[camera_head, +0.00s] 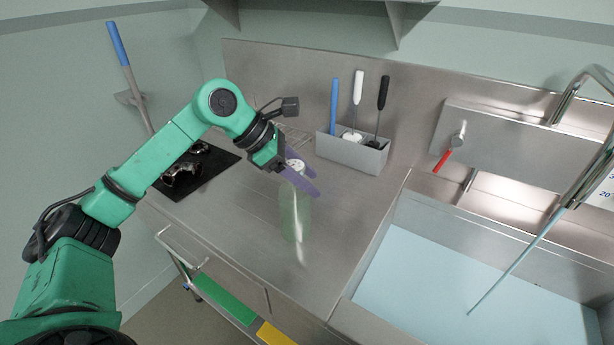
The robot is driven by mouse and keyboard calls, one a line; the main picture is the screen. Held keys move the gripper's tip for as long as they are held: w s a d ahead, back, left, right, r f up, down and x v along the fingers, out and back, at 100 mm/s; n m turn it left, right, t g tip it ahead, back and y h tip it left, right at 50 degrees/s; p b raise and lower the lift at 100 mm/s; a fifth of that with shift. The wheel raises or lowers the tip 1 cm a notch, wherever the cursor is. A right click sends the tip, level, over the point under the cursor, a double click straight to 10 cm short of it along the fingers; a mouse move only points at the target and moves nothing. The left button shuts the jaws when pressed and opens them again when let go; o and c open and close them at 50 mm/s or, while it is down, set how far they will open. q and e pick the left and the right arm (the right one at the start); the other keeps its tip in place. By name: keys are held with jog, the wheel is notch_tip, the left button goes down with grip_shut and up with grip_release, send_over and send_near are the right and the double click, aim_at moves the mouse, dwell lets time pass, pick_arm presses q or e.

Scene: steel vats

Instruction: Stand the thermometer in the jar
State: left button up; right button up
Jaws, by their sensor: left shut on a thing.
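A see-through pale green jar (296,222) stands on the steel counter near its front. My left gripper (316,187) has purple fingers and is above the jar, over its upper end. A white round piece with dark marks, which looks like the head of the thermometer (296,165), sits between the fingers, and the gripper is shut on it. The thermometer's stem cannot be made out, so I cannot tell whether it is inside the jar. The fingers partly hide the jar's top. My right gripper is not in view.
A steel holder (350,153) with blue-, white- and black-handled tools stands at the back. A black hob (205,168) is on the left. A sink (400,270) with a pale blue inside is on the right. A red-handled valve (442,160) sticks out above it.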

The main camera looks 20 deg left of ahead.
pick_arm(q)
jog(key=o, duration=1.4)
jog(key=shift+r, duration=0.1)
jog(key=v, duration=1.4)
jog(key=shift+s+r, duration=0.2)
jog(key=shift+a, duration=0.15)
